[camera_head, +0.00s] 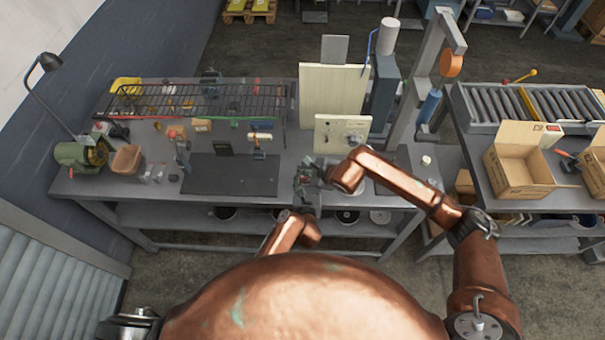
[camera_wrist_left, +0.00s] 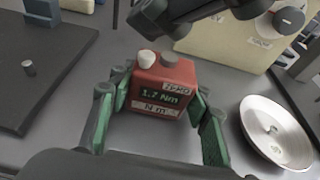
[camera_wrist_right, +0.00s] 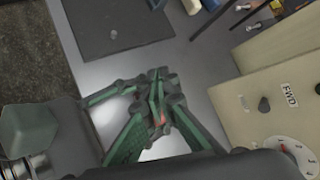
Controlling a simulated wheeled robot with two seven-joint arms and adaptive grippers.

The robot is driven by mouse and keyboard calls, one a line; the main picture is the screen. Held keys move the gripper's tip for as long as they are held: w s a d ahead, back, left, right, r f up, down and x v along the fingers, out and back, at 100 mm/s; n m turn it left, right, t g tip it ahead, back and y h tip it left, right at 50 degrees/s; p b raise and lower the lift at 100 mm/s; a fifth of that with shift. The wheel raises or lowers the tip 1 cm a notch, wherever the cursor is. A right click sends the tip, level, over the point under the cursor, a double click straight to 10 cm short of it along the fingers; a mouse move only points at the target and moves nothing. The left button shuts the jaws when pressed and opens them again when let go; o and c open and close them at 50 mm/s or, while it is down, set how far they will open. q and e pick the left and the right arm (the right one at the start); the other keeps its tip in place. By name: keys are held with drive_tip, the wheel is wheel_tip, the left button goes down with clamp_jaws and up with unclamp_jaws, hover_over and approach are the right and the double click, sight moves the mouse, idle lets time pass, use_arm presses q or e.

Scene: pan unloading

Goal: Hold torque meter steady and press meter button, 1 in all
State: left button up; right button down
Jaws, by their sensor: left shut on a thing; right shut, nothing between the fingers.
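The torque meter (camera_wrist_left: 162,88) is a small red box with a green "1.7 Nm" readout, a white knob (camera_wrist_left: 147,58) and a grey knob (camera_wrist_left: 169,60) on top. My left gripper (camera_wrist_left: 160,92) is shut on it, green fingers on both sides. In the head view my left gripper (camera_head: 306,193) is at the bench's front edge. My right gripper (camera_head: 318,172) is shut and empty, close over the meter. Its fingers come together in the right wrist view (camera_wrist_right: 160,108), hiding most of the meter. I cannot tell whether they touch a knob.
A cream panel (camera_head: 341,136) with a dial stands behind the grippers. A round metal dish (camera_wrist_left: 274,130) lies beside the meter. A dark mat (camera_head: 231,175) covers the bench at left. A wire rack (camera_head: 198,100) runs along the back. An open carton (camera_head: 520,172) stands at right.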

drive_tip(key=shift+f, duration=0.1)
drive_tip(key=shift+f, duration=0.3)
drive_tip(key=shift+f, duration=0.45)
idle(0.8)
idle(0.3)
drive_tip(key=shift+r, duration=0.85)
wheel_tip(320, 180, up, 5)
drive_tip(key=shift+r, duration=0.1)
idle(0.3)
idle(0.5)
